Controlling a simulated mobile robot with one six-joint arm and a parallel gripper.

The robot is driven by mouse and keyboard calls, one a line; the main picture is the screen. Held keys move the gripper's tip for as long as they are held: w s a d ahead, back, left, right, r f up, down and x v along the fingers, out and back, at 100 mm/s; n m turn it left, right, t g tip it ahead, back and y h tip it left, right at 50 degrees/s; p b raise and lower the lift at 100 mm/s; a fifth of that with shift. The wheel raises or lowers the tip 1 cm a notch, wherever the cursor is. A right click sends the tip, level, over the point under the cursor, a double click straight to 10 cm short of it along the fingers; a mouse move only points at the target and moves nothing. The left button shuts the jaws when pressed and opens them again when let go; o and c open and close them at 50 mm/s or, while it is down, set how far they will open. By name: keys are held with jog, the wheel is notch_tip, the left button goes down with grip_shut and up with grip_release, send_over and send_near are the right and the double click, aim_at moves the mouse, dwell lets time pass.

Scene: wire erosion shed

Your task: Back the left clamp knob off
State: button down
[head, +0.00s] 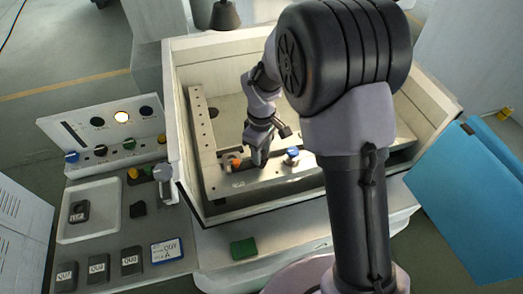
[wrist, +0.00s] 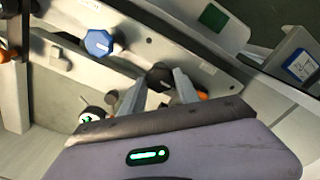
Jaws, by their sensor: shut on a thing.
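A black knob (wrist: 160,76) sits on the pale clamp rail in the wrist view, between the two fingertips of my gripper (wrist: 160,82). The fingers are shut on it. In the head view my gripper (head: 257,158) reaches down to the rail (head: 265,178) inside the open machine tub, and hides the black knob. A blue knob (head: 292,153) stands on the rail to the right of my gripper; it also shows in the wrist view (wrist: 98,42). An orange part (head: 236,163) is close to the left of my gripper, also seen in the wrist view (wrist: 202,96).
The tub's pale walls (head: 180,150) surround the work area. A control panel (head: 105,130) with a lit lamp stands left. Below it are a white tray (head: 100,195) and several dark blocks. A green block (head: 243,249) and a blue-edged card (head: 166,251) lie in front.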

aim_at(263, 156)
jog(key=c, duration=0.9)
grip_release()
notch_tip(263, 156, up, 18)
jog(key=p, duration=0.4)
jog(key=shift+f, duration=0.25)
jog(key=s+d+f+m+t+b, duration=0.2)
jog(key=s+f+m+b, duration=0.1)
jog(key=s+m+b, duration=0.2)
jog(key=s+d+f+m+t+y+b, duration=0.1)
jog(key=s+d+f+m+t+b, duration=0.1)
jog(key=s+m+b, duration=0.3)
jog(key=s+d+f+m+t+y+b, duration=0.1)
jog(key=s+m+b, duration=0.4)
jog(key=s, duration=0.6)
notch_tip(263, 156, down, 3)
jog(key=d+b, duration=0.1)
jog(key=b, duration=0.1)
jog(key=shift+s+r+t+b, duration=0.2)
jog(key=shift+s+t+b, duration=0.15)
jog(key=shift+t, duration=0.05)
